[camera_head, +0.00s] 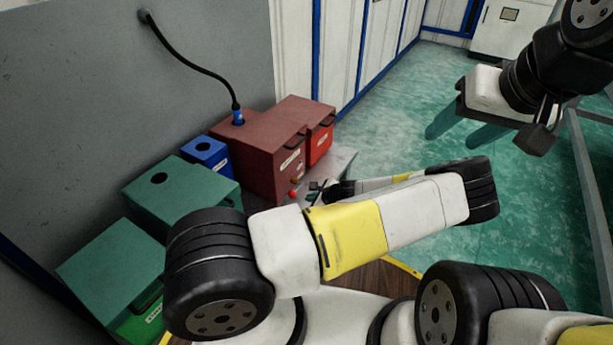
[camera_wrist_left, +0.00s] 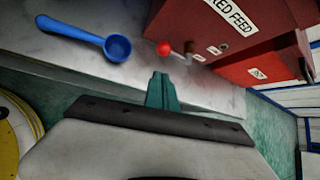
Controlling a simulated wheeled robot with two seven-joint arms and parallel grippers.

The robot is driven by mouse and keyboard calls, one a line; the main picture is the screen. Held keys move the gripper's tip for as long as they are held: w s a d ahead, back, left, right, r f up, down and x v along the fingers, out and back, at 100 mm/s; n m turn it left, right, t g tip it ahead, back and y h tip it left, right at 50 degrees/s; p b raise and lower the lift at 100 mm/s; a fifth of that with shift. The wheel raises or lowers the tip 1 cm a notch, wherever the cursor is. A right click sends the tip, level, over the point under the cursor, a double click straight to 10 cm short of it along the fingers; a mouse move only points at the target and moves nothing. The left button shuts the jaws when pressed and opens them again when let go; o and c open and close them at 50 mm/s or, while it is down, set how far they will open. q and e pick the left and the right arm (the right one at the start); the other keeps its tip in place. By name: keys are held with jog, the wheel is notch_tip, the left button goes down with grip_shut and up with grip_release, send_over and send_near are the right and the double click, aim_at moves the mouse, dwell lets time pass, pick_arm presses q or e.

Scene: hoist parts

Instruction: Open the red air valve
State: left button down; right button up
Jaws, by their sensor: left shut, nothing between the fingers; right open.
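The red air valve, a small red ball on a short lever (camera_head: 293,193), sits low at the front of the dark red box (camera_head: 270,160). In the left wrist view the red ball (camera_wrist_left: 163,47) is just ahead of my left gripper (camera_wrist_left: 162,78), whose teal fingers are shut and empty. A visible gap separates fingertips and ball in that picture; contact cannot be confirmed. In the head view my left gripper (camera_head: 316,188) is small and partly hidden, just right of the valve. My right gripper (camera_head: 462,130) is open and empty, high at the right, far from the valve.
A blue scoop (camera_wrist_left: 85,35) lies on the pale bench top (camera_wrist_left: 60,60) left of the valve. Blue (camera_head: 206,153) and green (camera_head: 190,188) boxes stand beside the red one. A black hose (camera_head: 195,66) runs from the wall to the red box.

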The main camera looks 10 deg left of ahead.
pick_arm(q)
jog(key=x, duration=1)
dwell(0.4)
jog(key=shift+r+g, duration=0.25)
jog(key=shift+g, duration=0.25)
